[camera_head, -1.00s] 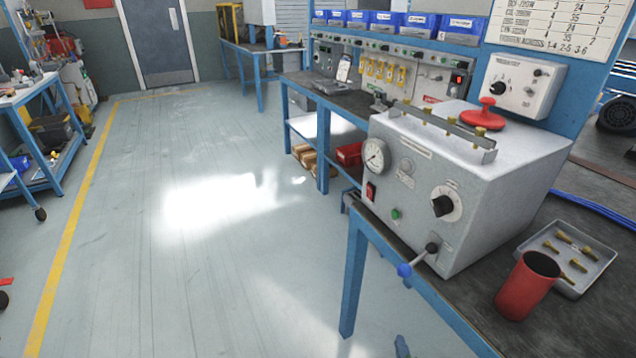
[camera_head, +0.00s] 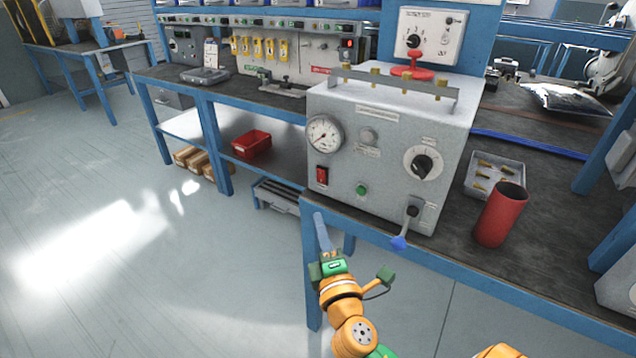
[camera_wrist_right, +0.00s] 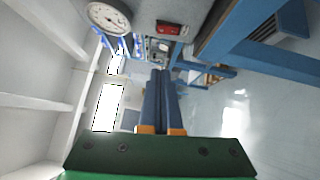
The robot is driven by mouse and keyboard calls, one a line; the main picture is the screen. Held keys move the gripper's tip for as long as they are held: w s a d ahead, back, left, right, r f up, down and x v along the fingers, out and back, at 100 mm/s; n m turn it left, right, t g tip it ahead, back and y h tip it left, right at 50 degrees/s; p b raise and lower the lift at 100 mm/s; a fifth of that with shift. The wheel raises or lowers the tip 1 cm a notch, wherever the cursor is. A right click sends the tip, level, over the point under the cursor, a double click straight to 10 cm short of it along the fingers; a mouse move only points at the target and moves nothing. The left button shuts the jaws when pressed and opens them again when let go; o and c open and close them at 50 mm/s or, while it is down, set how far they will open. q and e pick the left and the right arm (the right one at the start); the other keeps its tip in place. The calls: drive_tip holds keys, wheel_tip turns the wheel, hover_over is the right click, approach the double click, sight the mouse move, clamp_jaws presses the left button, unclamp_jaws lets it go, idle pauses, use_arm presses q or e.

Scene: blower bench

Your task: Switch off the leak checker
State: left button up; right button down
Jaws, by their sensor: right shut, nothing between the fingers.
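The leak checker (camera_head: 385,185) is a grey metal box at the near edge of the bench. Its front has a round gauge (camera_head: 324,134), a red rocker switch (camera_head: 322,176) below it, a green button (camera_head: 361,190), a black knob (camera_head: 423,166) and a lever with a blue ball (camera_head: 398,243). My right gripper (camera_head: 320,222) is shut and empty, just below the box's lower left corner, apart from the switch. In the right wrist view its fingers (camera_wrist_right: 160,75) are together; the switch (camera_wrist_right: 172,28) and gauge (camera_wrist_right: 108,18) show beyond them. My left gripper is out of view.
A red cup (camera_head: 499,214) and a grey tray (camera_head: 482,188) of brass fittings stand right of the box. A control box (camera_head: 432,37) hangs behind. Open floor lies to the left.

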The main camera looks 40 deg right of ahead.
approach(321, 176)
drive_tip(key=w+a, duration=0.2)
drive_tip(key=w, duration=0.3)
drive_tip(key=shift+w+d+r+p, duration=0.2)
drive_tip(key=shift+w+d, duration=0.05)
drive_tip(key=shift+d, duration=0.35)
drive_tip(key=shift+w+d+r+p, duration=0.25)
drive_tip(key=shift+w+d, duration=0.05)
drive_tip(key=shift+d, duration=0.3)
drive_tip(key=shift+w+d+r+p, duration=0.2)
drive_tip(key=shift+w+d, duration=0.05)
drive_tip(key=shift+d, duration=0.35)
